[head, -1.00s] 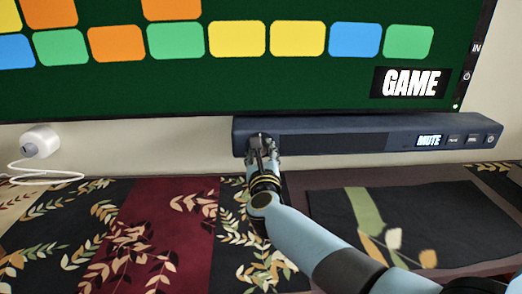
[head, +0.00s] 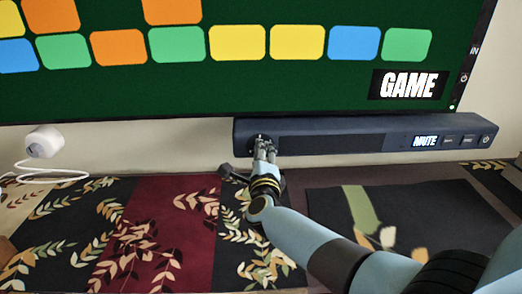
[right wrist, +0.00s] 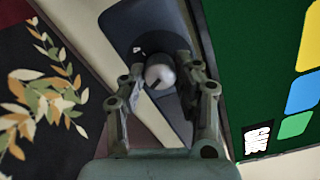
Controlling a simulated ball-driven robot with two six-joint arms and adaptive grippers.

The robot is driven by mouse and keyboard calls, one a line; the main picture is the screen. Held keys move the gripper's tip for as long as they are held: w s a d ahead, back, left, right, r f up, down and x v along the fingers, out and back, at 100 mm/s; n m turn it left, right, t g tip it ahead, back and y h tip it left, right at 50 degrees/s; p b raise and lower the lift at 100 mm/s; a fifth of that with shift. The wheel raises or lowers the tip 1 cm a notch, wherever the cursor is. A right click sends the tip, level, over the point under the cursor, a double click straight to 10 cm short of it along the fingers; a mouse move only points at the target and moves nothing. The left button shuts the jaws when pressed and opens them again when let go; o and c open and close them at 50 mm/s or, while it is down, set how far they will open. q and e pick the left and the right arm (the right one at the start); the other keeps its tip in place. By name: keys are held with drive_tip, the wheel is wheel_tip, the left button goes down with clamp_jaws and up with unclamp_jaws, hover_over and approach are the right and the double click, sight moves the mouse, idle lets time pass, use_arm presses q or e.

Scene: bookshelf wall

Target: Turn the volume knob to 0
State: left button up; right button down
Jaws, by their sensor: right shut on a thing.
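The dark blue soundbar (head: 340,136) sits below the screen, and its small display (head: 425,141) reads MUTE. The volume knob (right wrist: 160,73) is at the soundbar's left end. In the right wrist view it is a round, pale grey knob with a dark mark on its face. My right gripper (head: 262,140) is at that end of the soundbar, shut on the knob, with its fingers on either side in the right wrist view (right wrist: 162,82). The fingers hide most of the knob in the head view. My left gripper is not in view.
A large screen (head: 240,88) with coloured tiles and a GAME label hangs just above the soundbar. A white device with a cable (head: 44,141) is at the left. A patterned cloth (head: 180,230) and a dark mat (head: 425,215) lie below.

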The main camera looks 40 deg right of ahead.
drive_tip(key=shift+s+f+n+p, duration=0.15)
drive_tip(key=shift+n+p, duration=1.65)
drive_tip(key=shift+n, duration=5.75)
drive_tip(key=shift+f+n+p, duration=0.1)
drive_tip(key=shift+n+p, duration=1.7)
drive_tip(key=shift+n, duration=5.75)
